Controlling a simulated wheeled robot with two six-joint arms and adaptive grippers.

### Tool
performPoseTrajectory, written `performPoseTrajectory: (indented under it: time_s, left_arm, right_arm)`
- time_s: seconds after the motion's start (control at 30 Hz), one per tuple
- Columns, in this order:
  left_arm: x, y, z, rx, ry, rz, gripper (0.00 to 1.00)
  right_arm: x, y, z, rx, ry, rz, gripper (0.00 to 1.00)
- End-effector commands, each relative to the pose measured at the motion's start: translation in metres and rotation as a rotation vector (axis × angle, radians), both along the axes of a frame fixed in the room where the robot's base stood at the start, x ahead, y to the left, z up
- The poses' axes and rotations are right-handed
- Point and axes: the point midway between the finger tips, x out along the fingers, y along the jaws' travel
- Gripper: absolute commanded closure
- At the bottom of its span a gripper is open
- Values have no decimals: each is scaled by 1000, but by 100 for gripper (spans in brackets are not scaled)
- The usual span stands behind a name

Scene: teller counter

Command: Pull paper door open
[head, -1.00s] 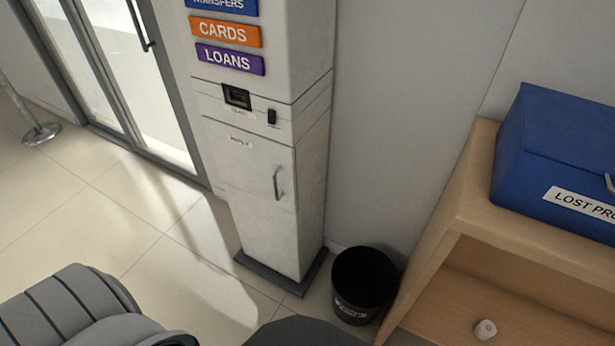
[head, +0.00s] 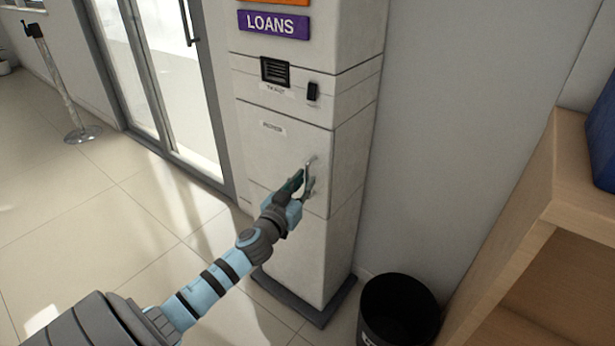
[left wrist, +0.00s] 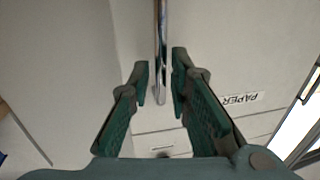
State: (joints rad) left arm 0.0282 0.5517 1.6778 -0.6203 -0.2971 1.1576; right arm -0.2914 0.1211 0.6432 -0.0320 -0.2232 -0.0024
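The paper door (head: 268,160) is the pale front panel of the kiosk, with a small label near its top and a metal bar handle (head: 310,165) at its right side. The door looks shut. My left gripper (head: 305,184) is at the handle. In the left wrist view, the upright handle (left wrist: 161,45) lies between the two fingertips of my left gripper (left wrist: 160,72), with a gap on each side. The fingers are apart. The label reading PAPER (left wrist: 240,100) shows upside down on the door (left wrist: 235,45). My right gripper is not in view.
A black bin (head: 400,312) stands on the floor right of the kiosk. A wooden shelf unit (head: 540,200) with a blue box (head: 603,140) is at the right. A glass door (head: 165,75) and a barrier post (head: 70,100) are at the left. Floor left of the kiosk is clear.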

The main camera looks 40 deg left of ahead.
Motion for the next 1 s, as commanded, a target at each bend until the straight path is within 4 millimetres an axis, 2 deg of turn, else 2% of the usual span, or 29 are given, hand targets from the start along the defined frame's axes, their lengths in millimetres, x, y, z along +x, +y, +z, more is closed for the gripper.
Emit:
performPoseTrajectory:
  time_s: [0.1, 0.23, 0.5, 0.6, 1.0]
  left_arm:
    - [16, 4, 0, -1, 1, 2, 82]
    - [25, 6, 0, 1, 2, 1, 82]
    - [26, 6, -1, 1, 2, 1, 84]
    - [26, 6, -1, 1, 2, 1, 100]
    - [26, 5, -1, 0, 4, -4, 100]
  right_arm:
    - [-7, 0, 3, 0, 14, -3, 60]
    - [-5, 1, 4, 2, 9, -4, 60]
    - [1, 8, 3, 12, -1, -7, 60]
    - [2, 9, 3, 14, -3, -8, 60]
    - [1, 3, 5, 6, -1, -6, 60]
